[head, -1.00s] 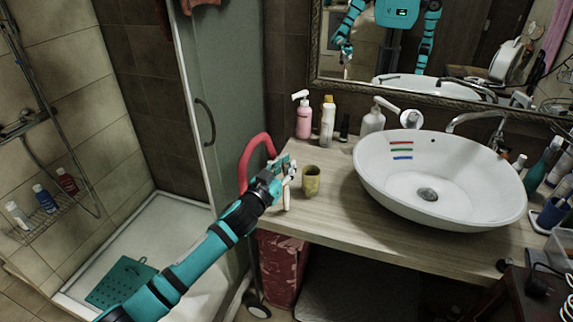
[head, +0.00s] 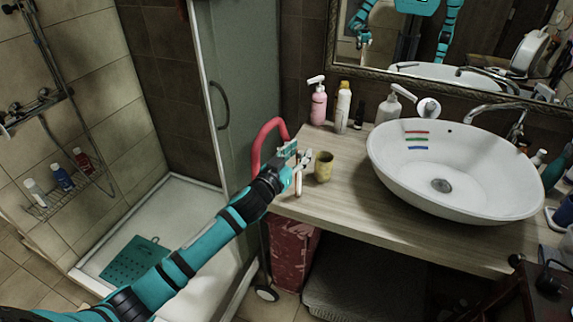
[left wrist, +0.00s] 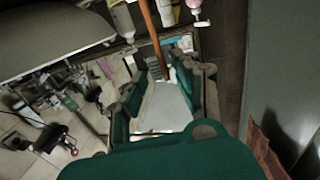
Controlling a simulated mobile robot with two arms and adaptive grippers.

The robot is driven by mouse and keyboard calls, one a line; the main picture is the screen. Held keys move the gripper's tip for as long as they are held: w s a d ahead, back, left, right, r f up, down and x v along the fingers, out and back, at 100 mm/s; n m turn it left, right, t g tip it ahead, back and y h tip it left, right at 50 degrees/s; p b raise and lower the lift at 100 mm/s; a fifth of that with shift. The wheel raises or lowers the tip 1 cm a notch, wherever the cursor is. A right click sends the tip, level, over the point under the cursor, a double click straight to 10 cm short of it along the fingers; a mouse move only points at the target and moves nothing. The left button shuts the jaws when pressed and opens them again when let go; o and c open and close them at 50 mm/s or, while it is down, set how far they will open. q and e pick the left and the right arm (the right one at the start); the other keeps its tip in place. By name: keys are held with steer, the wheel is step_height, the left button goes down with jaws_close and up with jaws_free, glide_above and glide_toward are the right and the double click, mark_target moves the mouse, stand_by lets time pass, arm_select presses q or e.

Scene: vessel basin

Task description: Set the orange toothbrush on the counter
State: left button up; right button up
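My left gripper (head: 302,160) is over the left end of the wooden counter (head: 350,208), just left of the yellow-green cup (head: 323,167). It appears shut on the orange toothbrush (head: 298,183), which hangs roughly upright below the fingers. I cannot tell whether its lower end touches the counter. In the left wrist view the toothbrush (left wrist: 150,28) runs as an orange stick down to between the fingertips (left wrist: 163,72). Red, green and blue toothbrushes (head: 416,140) lie inside the white basin (head: 470,207). My right gripper is not in view.
A pink pump bottle (head: 318,105), a white-and-yellow bottle (head: 342,108) and a white dispenser (head: 388,108) stand along the back of the counter. A red curved rail (head: 258,150) is beside the counter's left end. The counter front, right of the cup, is clear.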

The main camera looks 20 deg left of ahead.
arm_select(q)
steer(key=b+v, duration=0.1)
steer(key=v, duration=1)
steer(key=shift+b, duration=0.35)
steer(key=s+a+f+n+g+y, duration=0.1)
steer(key=a+f+g, duration=0.1)
steer(key=f, duration=0.9)
steer(key=s+a+f+g+y, duration=0.1)
steer(key=a+f+g+y, duration=0.15)
steer(key=f, duration=0.85)
steer(key=s+a+f+g, duration=0.1)
steer(key=s+f+g, duration=0.1)
steer(key=s+f, duration=0.7)
steer(key=s+a+f+g, duration=0.1)
steer(key=s+f+g, duration=0.3)
steer(key=f, duration=0.9)
steer(key=s+d+f+g, duration=0.1)
steer(key=s+f, duration=0.4)
steer(key=s, duration=0.6)
steer(key=s+d+f+g, duration=0.2)
steer(key=s+f, duration=0.4)
steer(key=s, duration=0.5)
steer(key=s+d+f+m+g, duration=0.1)
steer(key=s+f, duration=0.4)
steer(key=s, duration=0.7)
steer(key=shift+d+f+g, duration=0.3)
steer(key=shift+d+g, duration=0.4)
steer(key=shift+g, duration=0.35)
